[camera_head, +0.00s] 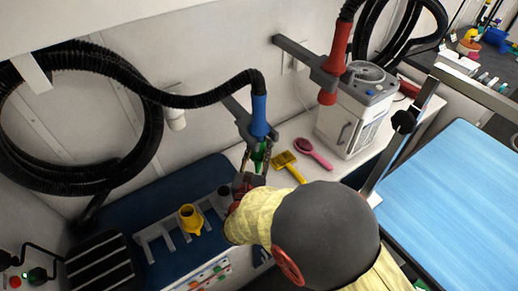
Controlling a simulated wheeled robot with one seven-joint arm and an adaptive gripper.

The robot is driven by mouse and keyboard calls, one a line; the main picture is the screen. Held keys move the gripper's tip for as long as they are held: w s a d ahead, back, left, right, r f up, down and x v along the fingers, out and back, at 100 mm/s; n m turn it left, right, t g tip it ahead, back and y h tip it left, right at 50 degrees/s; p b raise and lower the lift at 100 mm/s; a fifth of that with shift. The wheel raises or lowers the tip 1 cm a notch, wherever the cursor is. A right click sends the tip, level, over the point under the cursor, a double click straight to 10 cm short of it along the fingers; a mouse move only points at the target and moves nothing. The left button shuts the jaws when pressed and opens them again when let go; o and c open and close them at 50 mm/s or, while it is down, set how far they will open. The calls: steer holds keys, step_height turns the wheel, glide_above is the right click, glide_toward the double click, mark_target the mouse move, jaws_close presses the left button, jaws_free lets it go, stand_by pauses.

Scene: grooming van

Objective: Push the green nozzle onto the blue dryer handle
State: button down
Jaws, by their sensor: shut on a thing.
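The blue dryer handle (259,119) hangs mouth-down in a grey wall bracket, with a black corrugated hose running from its top. My gripper (255,162) is just below it, shut on the green nozzle (260,155). The nozzle is roughly upright under the handle's lower end, and the fingers partly hide it. The nozzle's top is close to the handle, but I cannot tell whether they touch. My arm covers the area below the gripper.
A red handle (335,66) hangs at right above a white dryer unit (355,110). A yellow brush (289,165) and pink brush (314,154) lie on the counter. A yellow nozzle (190,218) stands in the rack at lower left. A blue tabletop (455,210) fills the right.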

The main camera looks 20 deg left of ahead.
steer(key=shift+r, duration=0.15)
steer(key=c, duration=1.2)
jaws_free()
steer(key=shift+c, duration=0.2)
steer(key=s, duration=1.2)
steer(key=shift+d+f, duration=0.35)
